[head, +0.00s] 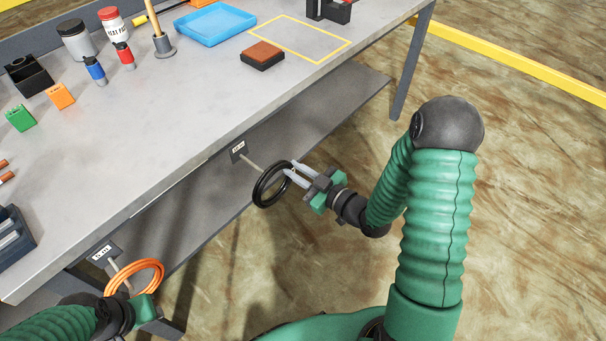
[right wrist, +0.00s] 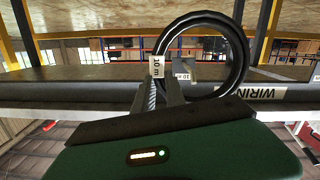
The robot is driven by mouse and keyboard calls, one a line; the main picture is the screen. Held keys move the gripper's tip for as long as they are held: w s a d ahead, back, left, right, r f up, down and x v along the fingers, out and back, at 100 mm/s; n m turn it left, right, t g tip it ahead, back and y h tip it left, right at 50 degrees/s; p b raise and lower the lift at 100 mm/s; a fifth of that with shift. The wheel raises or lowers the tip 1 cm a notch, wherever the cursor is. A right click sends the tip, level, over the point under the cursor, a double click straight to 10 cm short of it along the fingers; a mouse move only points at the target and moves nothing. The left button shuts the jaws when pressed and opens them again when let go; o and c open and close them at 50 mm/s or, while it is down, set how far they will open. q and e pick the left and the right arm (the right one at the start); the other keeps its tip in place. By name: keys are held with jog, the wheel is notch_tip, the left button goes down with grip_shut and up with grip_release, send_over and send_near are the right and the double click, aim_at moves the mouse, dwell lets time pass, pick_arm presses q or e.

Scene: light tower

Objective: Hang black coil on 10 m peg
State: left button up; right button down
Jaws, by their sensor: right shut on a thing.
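The black coil (head: 257,195) hangs from my right gripper (head: 289,174), which is shut on its upper right side. The coil also shows as a ring in the right wrist view (right wrist: 241,62), with a white 10 m tag (right wrist: 157,67) at its left side. The 10 m peg (head: 252,164) sticks out from a labelled plate (head: 238,150) below the table's front edge. Its tip meets the coil's upper left; I cannot tell whether it passes through the ring. In the right wrist view the peg's plate (right wrist: 182,77) shows through the ring. My left gripper (head: 142,310) is partly seen, below the orange coil.
An orange coil (head: 159,270) is around another peg (head: 125,270) at the lower left, close to my left gripper. The grey table (head: 170,125) holds bottles, blocks and a blue tray (head: 215,24). The floor right of the table is clear.

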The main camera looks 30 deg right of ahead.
jog(key=shift+x, duration=1.45)
jog(key=shift+w+a+f+b, duration=0.25)
jog(key=shift+w+f+b, duration=0.35)
jog(key=shift+w, duration=0.2)
jog(key=shift+w+a+f+b, duration=0.3)
jog(key=shift+w+f+b, duration=0.3)
jog(key=shift+w, duration=0.25)
jog(key=c, duration=1.3)
grip_release()
